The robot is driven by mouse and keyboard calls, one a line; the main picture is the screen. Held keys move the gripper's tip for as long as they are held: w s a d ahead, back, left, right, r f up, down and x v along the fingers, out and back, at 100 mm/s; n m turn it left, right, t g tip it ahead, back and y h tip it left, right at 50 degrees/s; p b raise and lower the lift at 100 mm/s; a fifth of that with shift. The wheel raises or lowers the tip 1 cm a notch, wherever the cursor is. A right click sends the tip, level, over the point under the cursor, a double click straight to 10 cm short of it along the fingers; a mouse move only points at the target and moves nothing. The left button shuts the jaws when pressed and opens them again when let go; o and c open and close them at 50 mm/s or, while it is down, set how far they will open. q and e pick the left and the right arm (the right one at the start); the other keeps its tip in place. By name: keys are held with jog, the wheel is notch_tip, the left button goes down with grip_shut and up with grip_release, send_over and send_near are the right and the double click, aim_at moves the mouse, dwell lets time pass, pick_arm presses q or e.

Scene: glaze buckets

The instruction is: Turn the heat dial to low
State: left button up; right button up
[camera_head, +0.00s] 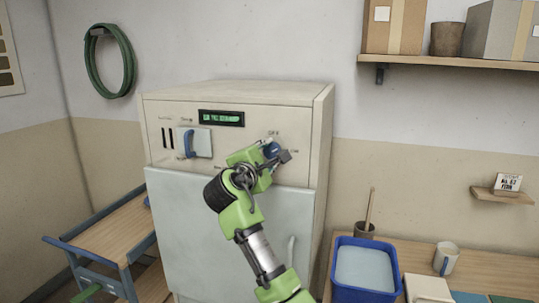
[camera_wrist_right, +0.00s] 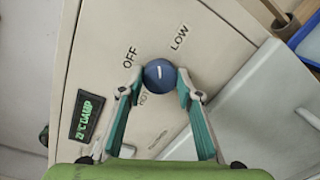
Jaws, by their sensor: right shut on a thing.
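The heat dial (camera_wrist_right: 160,74) is a round blue knob with a white mark on the cream panel of the cabinet. It also shows partly in the head view (camera_head: 272,149), behind my right gripper (camera_head: 277,154). In the right wrist view my right gripper (camera_wrist_right: 161,83) has a fingertip on each side of the dial and is shut on it. The label OFF (camera_wrist_right: 130,57) is at the dial's upper left and LOW (camera_wrist_right: 179,37) at its upper right. A third label below is partly hidden. The white mark's exact setting is hard to tell. My left gripper is out of view.
The cabinet (camera_head: 230,230) has a green-lit display (camera_head: 221,118) and a blue lever (camera_head: 189,143) left of the dial. A wooden cart (camera_head: 118,226) stands at left. A blue tub (camera_head: 337,268) and a mug (camera_head: 446,258) stand on the table at right.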

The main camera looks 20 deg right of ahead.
jog(key=m+b, duration=0.1)
jog(key=m, duration=0.5)
jog(key=shift+f+y, duration=0.1)
jog(key=shift+y, duration=0.2)
jog(key=shift+b, duration=0.3)
jog(key=o, duration=1.1)
jog(key=shift+s, duration=0.1)
jog(key=v, duration=0.7)
jog(key=shift+s, duration=0.15)
jog(key=shift+a, duration=0.1)
